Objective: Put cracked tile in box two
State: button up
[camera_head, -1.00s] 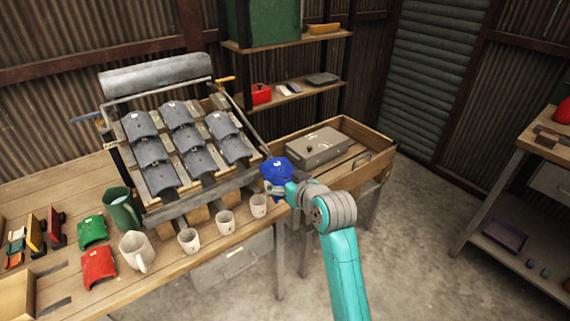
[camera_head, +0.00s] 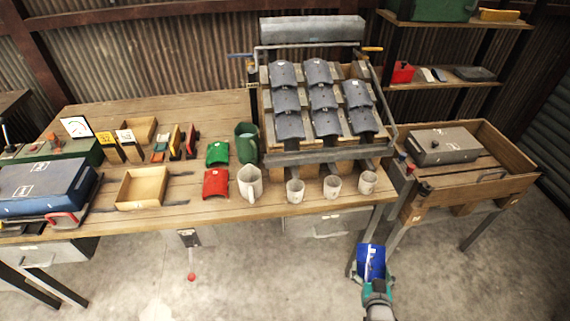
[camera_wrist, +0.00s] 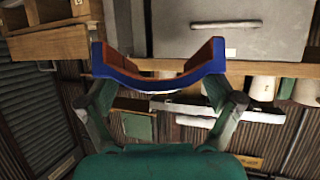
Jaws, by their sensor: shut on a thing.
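My gripper (camera_head: 374,284) is shut on a curved blue tile (camera_head: 371,261), held over the floor in front of the table's right end. In the wrist view, the blue tile (camera_wrist: 160,84) spans between both fingers of my gripper (camera_wrist: 165,100), with reddish end faces. I cannot make out a crack on it. A front open wooden box (camera_head: 141,203) and a smaller back wooden box (camera_head: 147,122) stand on the left half of the table.
A rack (camera_head: 300,157) of grey tiles stands at the table's back right. Green (camera_head: 217,152) and red (camera_head: 215,183) tiles, a white jug (camera_head: 249,182) and cups (camera_head: 332,187) line the front. A blue case (camera_head: 45,190) is at far left. A wooden tray (camera_head: 515,177) stands right.

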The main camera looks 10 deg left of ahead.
aim_at(145, 191)
jog(key=k+j, duration=0.1)
jog(key=j, duration=0.85)
jog(key=k+j, duration=0.15)
jog(key=j, duration=0.35)
jog(key=k+j, duration=0.1)
jog(key=j, duration=0.4)
